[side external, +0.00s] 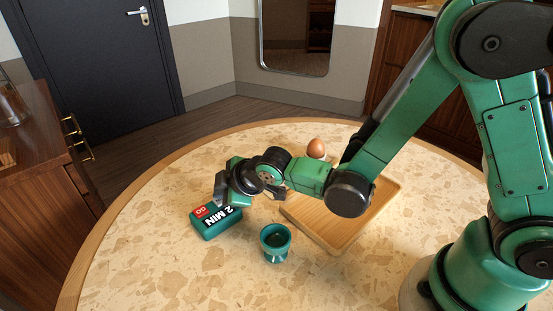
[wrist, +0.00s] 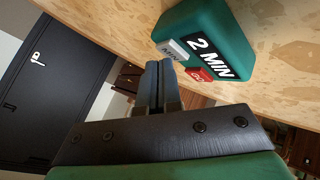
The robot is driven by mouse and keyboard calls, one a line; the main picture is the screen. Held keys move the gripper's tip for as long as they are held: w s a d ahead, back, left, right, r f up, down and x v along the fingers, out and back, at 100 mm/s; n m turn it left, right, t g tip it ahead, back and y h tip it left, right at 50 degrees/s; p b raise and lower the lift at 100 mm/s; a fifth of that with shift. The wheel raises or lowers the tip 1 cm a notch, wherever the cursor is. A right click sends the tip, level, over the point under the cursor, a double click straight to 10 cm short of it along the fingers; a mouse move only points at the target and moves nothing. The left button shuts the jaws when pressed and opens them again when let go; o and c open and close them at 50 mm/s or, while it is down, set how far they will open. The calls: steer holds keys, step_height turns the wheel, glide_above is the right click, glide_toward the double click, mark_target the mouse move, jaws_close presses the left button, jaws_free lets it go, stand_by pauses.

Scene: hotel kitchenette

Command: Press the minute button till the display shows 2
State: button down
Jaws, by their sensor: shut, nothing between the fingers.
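A green timer box (side external: 216,227) stands on the round table, left of the middle in the side view. Its black display (wrist: 213,58) reads "2 MIN" in white. On the same face are a grey button marked MIN (wrist: 172,50) and a red button marked GO (wrist: 198,76). My gripper (wrist: 159,66) is shut and empty, with its fingertips close beside the MIN button in the wrist view. I cannot tell if they touch it. In the side view my gripper (side external: 221,188) is at the timer's upper edge and hides the MIN button.
A green egg cup (side external: 275,244) stands right of the timer. A wooden tray (side external: 325,239) lies further right, partly under my arm. A brown egg (side external: 316,148) is toward the back. The table's left and front parts are clear.

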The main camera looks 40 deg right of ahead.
steer(key=shift+r, duration=0.55)
steer(key=shift+r, duration=2.5)
steer(key=shift+s+d+r+m, duration=0.2)
steer(key=shift+d+m, duration=0.1)
steer(key=shift+d, duration=0.05)
steer(key=s+d+r+m+g+h, duration=0.1)
steer(key=s+d+r+m+g, duration=0.1)
steer(key=s+d+m, duration=0.8)
steer(key=shift+s+d+r+m+h, duration=0.4)
steer(key=shift+s+d+r, duration=0.4)
steer(key=shift+s+d, duration=0.2)
